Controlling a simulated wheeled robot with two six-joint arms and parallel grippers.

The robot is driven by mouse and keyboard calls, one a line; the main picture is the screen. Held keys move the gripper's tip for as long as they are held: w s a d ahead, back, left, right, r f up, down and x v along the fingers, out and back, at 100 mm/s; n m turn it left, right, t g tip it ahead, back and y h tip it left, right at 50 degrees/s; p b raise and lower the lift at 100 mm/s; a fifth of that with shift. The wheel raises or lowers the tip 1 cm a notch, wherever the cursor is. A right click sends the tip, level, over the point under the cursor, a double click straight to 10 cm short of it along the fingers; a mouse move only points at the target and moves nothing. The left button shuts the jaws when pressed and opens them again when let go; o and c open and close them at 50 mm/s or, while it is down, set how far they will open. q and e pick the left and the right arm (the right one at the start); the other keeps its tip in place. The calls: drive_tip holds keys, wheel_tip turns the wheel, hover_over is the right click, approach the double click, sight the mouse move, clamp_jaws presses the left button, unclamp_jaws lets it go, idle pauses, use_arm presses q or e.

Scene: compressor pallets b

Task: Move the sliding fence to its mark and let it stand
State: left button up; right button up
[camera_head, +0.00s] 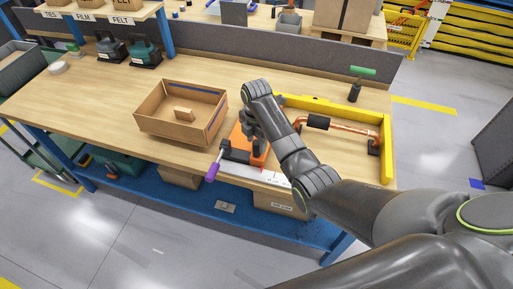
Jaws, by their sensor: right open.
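The orange sliding fence (237,134) stands on the workbench near its front edge, partly hidden behind my right arm. A dark clamp with a purple handle (211,171) sits at its front left. A white scale strip (262,177) runs along the bench front below it; the mark itself is too small to make out. My right gripper (249,133) is open and points down at the fence; I cannot tell whether it touches. My left gripper is not in view.
A yellow L-shaped frame (386,150) with a copper pipe (350,131) lies right of my arm. An open cardboard box (160,125) stands left of the fence. A green-handled tool (362,71) stands at the back right. The bench's left part is largely clear.

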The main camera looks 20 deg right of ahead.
sight(257, 148)
drive_tip(key=shift+f, duration=2.05)
clamp_jaws()
